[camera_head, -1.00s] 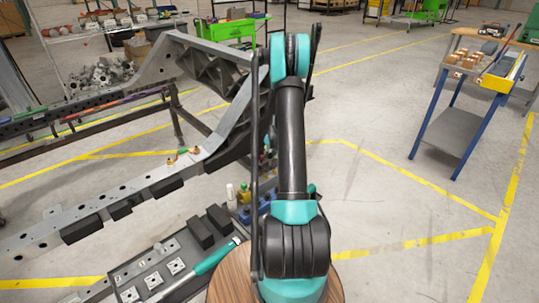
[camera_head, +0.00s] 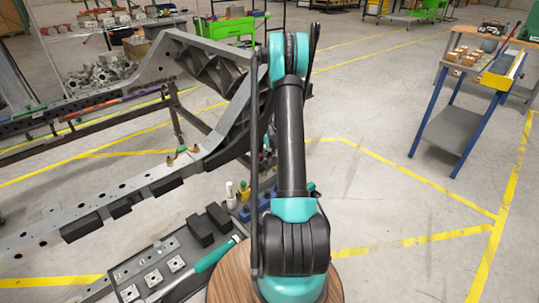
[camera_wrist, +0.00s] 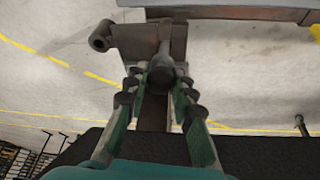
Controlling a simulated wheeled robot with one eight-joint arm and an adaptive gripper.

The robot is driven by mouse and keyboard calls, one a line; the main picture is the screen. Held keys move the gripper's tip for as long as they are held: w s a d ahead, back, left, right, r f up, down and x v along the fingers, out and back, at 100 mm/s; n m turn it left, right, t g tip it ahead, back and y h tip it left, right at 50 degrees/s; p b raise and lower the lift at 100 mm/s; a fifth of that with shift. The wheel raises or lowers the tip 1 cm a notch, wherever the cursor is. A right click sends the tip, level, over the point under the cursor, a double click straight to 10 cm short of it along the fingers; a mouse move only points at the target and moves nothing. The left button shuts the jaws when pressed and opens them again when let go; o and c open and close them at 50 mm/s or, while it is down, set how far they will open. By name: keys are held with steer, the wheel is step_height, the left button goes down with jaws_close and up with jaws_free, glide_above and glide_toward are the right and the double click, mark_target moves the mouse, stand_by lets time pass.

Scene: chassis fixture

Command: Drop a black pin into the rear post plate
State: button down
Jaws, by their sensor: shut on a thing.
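In the wrist view my gripper (camera_wrist: 158,90) is shut on a black pin (camera_wrist: 162,72), whose round dark end shows between the green-padded fingers. Just beyond it is a brownish-grey post plate (camera_wrist: 137,42) with a short tube (camera_wrist: 100,37) at its left side. The pin overlaps the plate in this view. I cannot tell whether it touches the plate or is in a hole. In the head view the gripper and pin are hidden behind my arm.
The grey chassis rail (camera_head: 105,200) runs along the left and rises to a bracketed end beside my arm. A bench with small plates and black blocks (camera_head: 200,230) stands at lower left. A blue-legged cart (camera_head: 455,130) stands at right. Floor between is clear.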

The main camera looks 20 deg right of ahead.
mark_target(268, 159)
steer(key=shift+w+a+f, duration=0.2)
steer(key=shift+a+f, duration=0.15)
steer(key=shift+a, duration=0.05)
steer(key=shift+f, duration=0.4)
steer(key=shift+w+f, duration=0.1)
steer(key=shift+f, duration=0.4)
steer(key=shift+f, duration=0.5)
steer(key=c, duration=1.2)
jaws_free()
steer(key=shift+d+f, duration=0.15)
steer(key=shift+d, duration=0.1)
steer(key=shift+c, duration=0.6)
steer(key=shift+r, duration=3.55)
